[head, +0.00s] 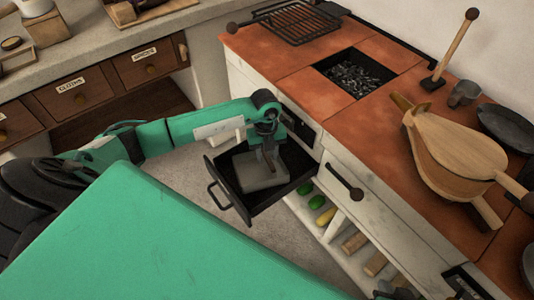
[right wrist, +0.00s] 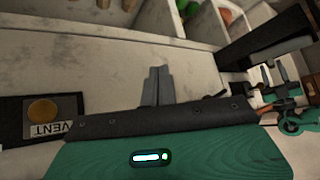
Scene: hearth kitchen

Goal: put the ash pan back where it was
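The ash pan (head: 283,205) is a black open tray with a bar handle at its front. In the head view it sticks out from the white stove front, below the counter, with a pale grey block or heap inside. My left gripper (head: 268,158) points down over the inside of the pan; its fingertips are hard to make out against the grey contents, so I cannot tell whether it touches them. My right gripper (right wrist: 157,85) has its fingers together with nothing visible between them, in front of the pale stove front.
The terracotta counter holds a grate (head: 297,20), an opening with dark coals (head: 352,74) and wooden bellows (head: 455,155). A closed drawer with a dark handle (head: 343,182) is right of the pan. Shelves with vegetables (head: 317,202) lie below. A VENT plate (right wrist: 42,112) shows at left.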

